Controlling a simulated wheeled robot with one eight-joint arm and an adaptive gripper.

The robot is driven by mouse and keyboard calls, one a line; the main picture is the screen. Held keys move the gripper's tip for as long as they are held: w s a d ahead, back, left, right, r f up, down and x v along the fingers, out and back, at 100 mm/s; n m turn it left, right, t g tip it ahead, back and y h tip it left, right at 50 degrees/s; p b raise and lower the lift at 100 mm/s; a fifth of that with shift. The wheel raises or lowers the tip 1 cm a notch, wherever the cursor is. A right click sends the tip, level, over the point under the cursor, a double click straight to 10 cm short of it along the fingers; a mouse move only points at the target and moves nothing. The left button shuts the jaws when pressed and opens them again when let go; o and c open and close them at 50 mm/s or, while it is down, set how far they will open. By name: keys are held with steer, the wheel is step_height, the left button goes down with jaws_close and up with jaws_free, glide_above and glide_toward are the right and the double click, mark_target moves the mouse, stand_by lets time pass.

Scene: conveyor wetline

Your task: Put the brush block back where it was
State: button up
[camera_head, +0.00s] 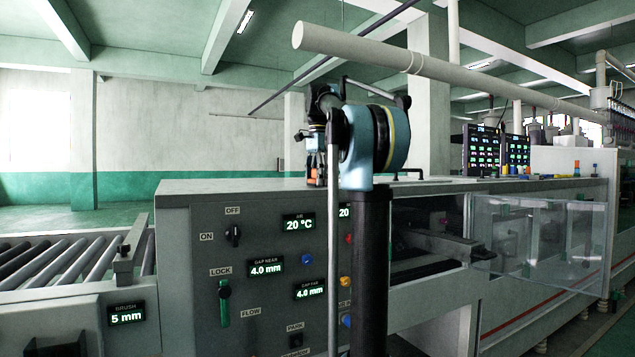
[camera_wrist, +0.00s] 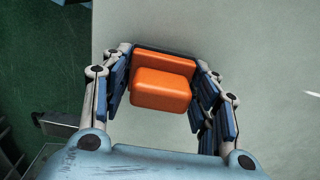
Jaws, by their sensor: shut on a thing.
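The brush block (camera_wrist: 162,88) is orange with a stepped shape and a dark strip along its far edge. It is between the fingers of my gripper (camera_wrist: 163,75), which is shut on it, in the wrist view. In the head view, my gripper (camera_head: 316,165) is over the near top edge of the grey machine cabinet, and a little of the orange block (camera_head: 312,179) shows below it. Whether the block touches the cabinet top is not clear. Bristles cannot be made out.
The grey cabinet (camera_head: 178,235) has knobs and displays on its front. A "BRUSH 5 mm" display (camera_head: 127,313) is at lower left, near a roller conveyor (camera_head: 50,265). A clear guard (camera_head: 540,235) and a bay are at right. A thick pipe (camera_head: 360,45) crosses above.

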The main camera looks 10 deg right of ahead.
steer(key=shift+f, duration=0.1)
steer(key=o, duration=1)
steer(key=shift+o, duration=0.2)
step_height(320, 180, up, 12)
steer(key=shift+r, duration=0.1)
stand_by(0.6)
